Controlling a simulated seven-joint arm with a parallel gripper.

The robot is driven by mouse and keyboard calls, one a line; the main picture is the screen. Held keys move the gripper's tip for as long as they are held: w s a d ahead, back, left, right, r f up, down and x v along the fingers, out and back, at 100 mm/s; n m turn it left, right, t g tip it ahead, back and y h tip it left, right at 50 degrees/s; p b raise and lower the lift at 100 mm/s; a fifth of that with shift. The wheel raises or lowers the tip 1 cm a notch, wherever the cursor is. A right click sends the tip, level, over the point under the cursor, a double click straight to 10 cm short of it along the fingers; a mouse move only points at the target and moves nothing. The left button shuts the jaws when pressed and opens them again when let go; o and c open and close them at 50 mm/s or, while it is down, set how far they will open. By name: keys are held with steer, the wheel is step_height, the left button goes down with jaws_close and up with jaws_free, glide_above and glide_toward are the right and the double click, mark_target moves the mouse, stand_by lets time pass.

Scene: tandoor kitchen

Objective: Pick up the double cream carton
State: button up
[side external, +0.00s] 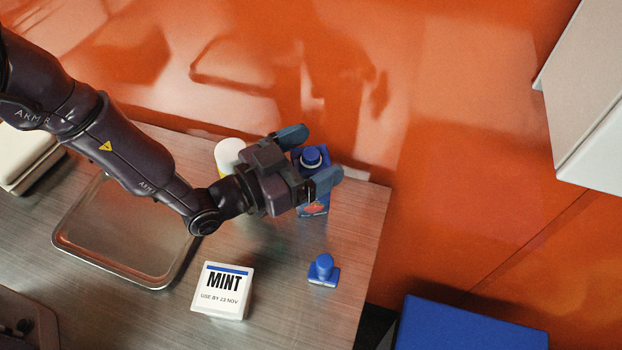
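A blue carton (314,209) with a blue screw cap and a reddish picture low on its front stands upright near the right end of the steel counter. Its wording is hidden or too small to read, so I cannot confirm that it is the double cream. My gripper (308,159) is at the carton's upper part, coming from the left. Its two blue-grey fingers are spread, one behind and one in front of the carton in this view. The near finger and the gripper body hide part of the carton. I cannot tell whether either finger touches it.
A white-topped container (229,152) stands just left of my gripper. A white MINT box (222,291) and a small blue knobbed object (323,270) are nearer the front. A metal tray (124,272) lies left. The counter (284,318) ends just right of the carton.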

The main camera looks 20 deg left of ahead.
steer(key=c, duration=1.1)
steer(key=shift+r, duration=0.1)
steer(key=shift+c, duration=0.3)
steer(key=shift+r, duration=0.15)
